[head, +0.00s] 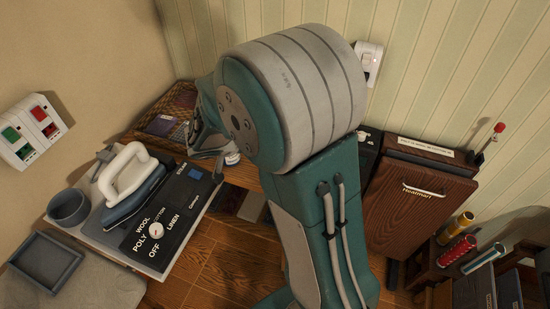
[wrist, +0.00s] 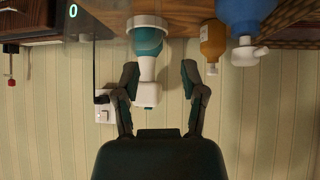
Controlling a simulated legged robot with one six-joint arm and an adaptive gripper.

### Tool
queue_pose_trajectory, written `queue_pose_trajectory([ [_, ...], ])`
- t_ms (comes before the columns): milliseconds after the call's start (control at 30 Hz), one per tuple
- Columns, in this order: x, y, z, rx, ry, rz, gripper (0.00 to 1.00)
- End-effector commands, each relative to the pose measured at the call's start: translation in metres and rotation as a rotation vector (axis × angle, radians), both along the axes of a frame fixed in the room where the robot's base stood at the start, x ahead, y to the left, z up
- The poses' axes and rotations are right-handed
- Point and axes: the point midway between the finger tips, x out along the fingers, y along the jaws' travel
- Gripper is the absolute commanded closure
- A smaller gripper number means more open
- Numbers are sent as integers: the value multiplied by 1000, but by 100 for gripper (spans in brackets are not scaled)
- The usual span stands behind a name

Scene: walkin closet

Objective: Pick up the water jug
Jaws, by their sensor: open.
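In the wrist view, which looks upside down, my gripper (wrist: 159,68) is open. A teal and white container (wrist: 148,42) with a white base and white top stands between its two fingers, nearer the left one. Contact is not clear. A blue container (wrist: 245,14) with a white spout-like top is further right, outside the fingers. I cannot tell for sure which of these is the water jug. In the head view my arm hides most of this area, and only part of my gripper (head: 207,140) shows beside a wicker basket.
An amber bottle (wrist: 213,42) stands close to the right finger. In the head view the wicker basket (head: 143,135) is at the back, and an iron (head: 133,187) and a dark labelled panel (head: 170,212) are at left. A wooden cabinet (head: 405,212) and thread spools (head: 457,250) are at right.

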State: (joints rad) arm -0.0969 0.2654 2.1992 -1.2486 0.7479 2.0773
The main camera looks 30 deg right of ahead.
Motion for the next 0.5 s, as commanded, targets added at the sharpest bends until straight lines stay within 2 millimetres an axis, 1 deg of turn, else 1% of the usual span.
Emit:
queue_pose_trajectory([
  [67,3,-3,-6,-2,-1,-3,46],
  [300,16,-28,-33,1,0,-5,46],
  [500,20,-39,-44,2,-1,-4,46],
])
